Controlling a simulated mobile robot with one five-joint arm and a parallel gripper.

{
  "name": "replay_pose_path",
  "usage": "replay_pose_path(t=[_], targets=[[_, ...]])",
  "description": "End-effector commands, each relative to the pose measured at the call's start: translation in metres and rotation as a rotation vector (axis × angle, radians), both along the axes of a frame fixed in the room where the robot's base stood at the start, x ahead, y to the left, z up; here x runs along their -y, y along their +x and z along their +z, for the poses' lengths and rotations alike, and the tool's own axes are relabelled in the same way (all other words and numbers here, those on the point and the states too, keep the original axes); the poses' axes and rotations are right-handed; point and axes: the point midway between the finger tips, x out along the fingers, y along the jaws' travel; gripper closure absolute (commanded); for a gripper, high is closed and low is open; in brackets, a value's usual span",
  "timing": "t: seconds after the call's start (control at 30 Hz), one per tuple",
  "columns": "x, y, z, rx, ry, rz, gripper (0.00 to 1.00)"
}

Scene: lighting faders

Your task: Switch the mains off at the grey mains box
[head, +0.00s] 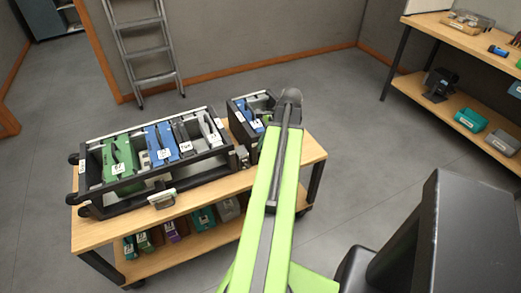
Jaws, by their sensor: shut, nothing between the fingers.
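A grey module (210,128) stands at the right end of a large black frame (97,203) on the cart. A smaller black-framed unit (240,117) to its right holds a blue and light grey part and is partly hidden by my arm. The labels are too small to read, so I cannot tell which grey piece is the mains box, and no switch can be made out. My green arm reaches over the cart's right half and ends in a dark rounded joint beside the smaller unit. My gripper's fingers cannot be seen.
The wooden cart (100,232) has green and blue modules above and several coloured boxes on its lower shelf. A ladder (142,50) leans behind. Shelving (405,85) stands at right. Floor between is clear.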

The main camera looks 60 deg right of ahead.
Motion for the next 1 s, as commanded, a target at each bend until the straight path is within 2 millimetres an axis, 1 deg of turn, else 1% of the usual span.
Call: replay_pose_path(t=[0.03,0.4,0.5,0.63,1.0], targets=[[-0.001,0.003,-0.017,0.0,0.0,0.001,1.0],[-0.011,0.032,-0.093,0.0,-0.001,0.002,1.0],[-0.013,0.038,-0.107,0.0,0.0,0.001,1.0],[-0.015,0.043,-0.113,0.0,0.0,0.0,1.0],[-0.015,0.044,-0.111,0.001,-0.002,-0.001,1.0]])
